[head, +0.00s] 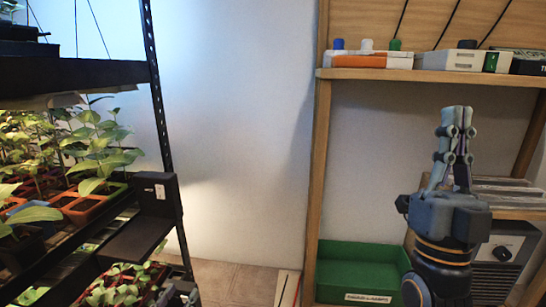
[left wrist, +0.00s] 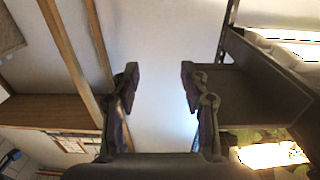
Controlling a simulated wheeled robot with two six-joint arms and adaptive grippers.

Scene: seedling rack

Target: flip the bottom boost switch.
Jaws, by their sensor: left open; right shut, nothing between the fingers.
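A dark switch box (head: 157,194) with a small white switch is fixed to the front of the plant rack in the head view. A lower dark box (head: 181,293) with a pale switch face shows at the bottom edge, partly cut off; its switch position cannot be made out. My left gripper (left wrist: 160,83) is open and empty in the left wrist view, with a pale wall beyond its fingers. It does not show in the head view. My right gripper (head: 457,112) points up, shut and empty, in front of the wooden shelving, well right of the rack.
The rack (head: 75,72) holds leafy seedlings in pots on the left. Wooden shelving (head: 319,160) stands at the right with small boxes on its upper shelf and a green tray (head: 352,258) below. The wall (head: 235,120) between them is clear.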

